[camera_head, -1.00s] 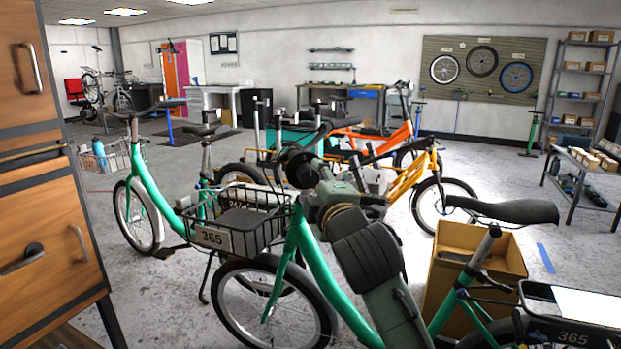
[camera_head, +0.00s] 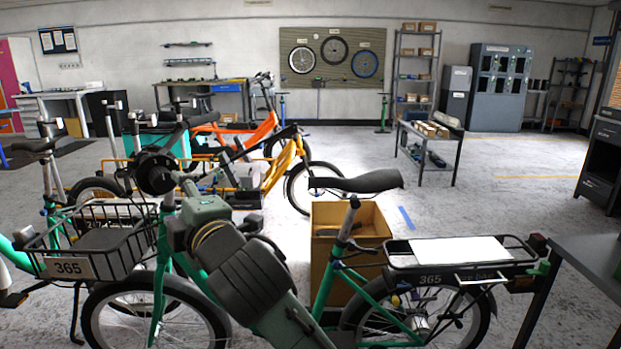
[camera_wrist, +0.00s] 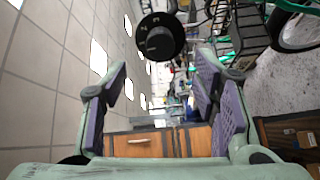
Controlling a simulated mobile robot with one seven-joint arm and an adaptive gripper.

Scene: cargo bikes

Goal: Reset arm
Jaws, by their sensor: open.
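My gripper (camera_wrist: 163,70) shows in the wrist view with its two purple-padded fingers spread wide apart. No object is held between them. In the head view my grey-green arm reaches from the bottom edge up and left, in front of a green bike. I cannot make out the fingers there. The green bike has a black saddle (camera_head: 356,182) and a rear rack (camera_head: 455,257).
A cardboard box (camera_head: 345,238) stands behind the green bike. Orange and yellow cargo bikes (camera_head: 262,180) stand farther back. A dark table (camera_head: 590,262) is at the right edge. Open floor (camera_head: 500,200) lies at the centre right. Wooden cabinets (camera_wrist: 150,143) show in the wrist view.

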